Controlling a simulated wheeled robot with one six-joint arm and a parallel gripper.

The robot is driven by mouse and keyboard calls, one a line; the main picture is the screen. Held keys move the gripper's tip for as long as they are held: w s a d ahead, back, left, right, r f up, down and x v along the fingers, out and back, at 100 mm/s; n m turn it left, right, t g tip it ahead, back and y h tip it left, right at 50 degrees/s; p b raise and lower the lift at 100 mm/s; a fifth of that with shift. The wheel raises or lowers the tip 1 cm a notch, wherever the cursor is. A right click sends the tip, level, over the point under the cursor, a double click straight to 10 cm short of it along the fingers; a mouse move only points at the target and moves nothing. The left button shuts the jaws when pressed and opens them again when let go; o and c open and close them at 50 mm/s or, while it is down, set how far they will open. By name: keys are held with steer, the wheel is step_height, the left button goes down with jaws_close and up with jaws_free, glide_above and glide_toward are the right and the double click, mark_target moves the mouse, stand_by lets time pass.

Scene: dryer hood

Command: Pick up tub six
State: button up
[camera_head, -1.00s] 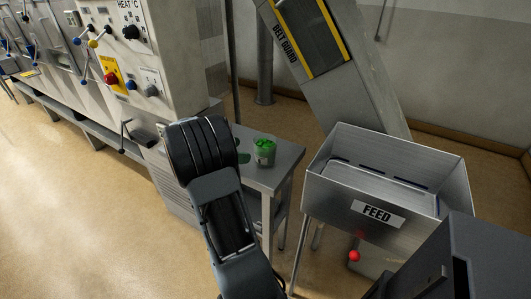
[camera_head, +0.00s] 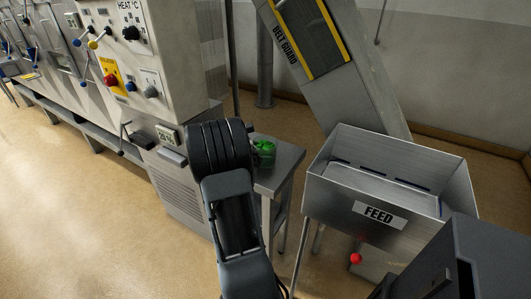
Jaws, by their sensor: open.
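A small clear tub (camera_head: 264,152) with bright green contents stands upright on a small steel table (camera_head: 281,168), right of my arm. My arm hides its left side, and no number can be read on it. My arm rises from the bottom of the view, and its dark rounded end part (camera_head: 220,147) lies just left of the tub in the picture. My gripper's fingers are hidden beyond this part. I cannot tell how far they are from the tub.
The steel FEED hopper (camera_head: 379,214) stands right of the table, with a red knob (camera_head: 356,258) below. A sloping belt guard (camera_head: 335,85) rises behind. The control cabinet (camera_head: 150,60) with knobs and levers stands to the left. Open floor (camera_head: 80,210) lies at lower left.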

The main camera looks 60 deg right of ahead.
steer(key=shift+c, duration=0.5)
steer(key=c, duration=0.8)
